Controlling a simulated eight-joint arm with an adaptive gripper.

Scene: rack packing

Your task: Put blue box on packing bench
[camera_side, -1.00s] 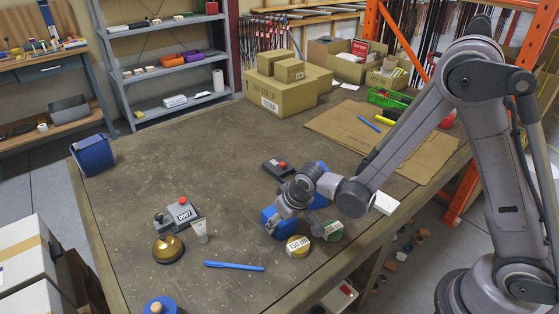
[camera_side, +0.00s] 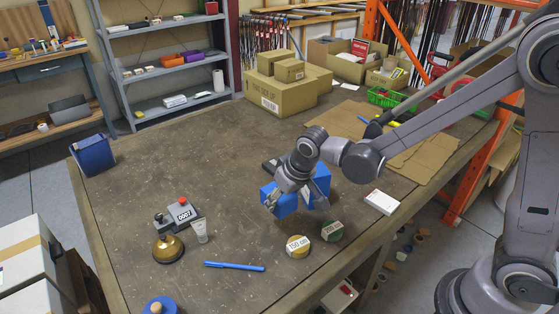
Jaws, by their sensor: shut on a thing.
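The blue box (camera_side: 287,206) is in my gripper (camera_side: 292,200), over the front middle of the packing bench (camera_side: 230,120). The fingers are shut on it and cover its middle. Blue faces show to the left of the fingers and to the right, under the wrist. A dark shadow lies on the bench below the box; it seems to be held a little above the surface, but the gap is hard to judge.
A black device (camera_side: 270,165) is partly hidden behind my wrist. The bench's left middle is clear.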

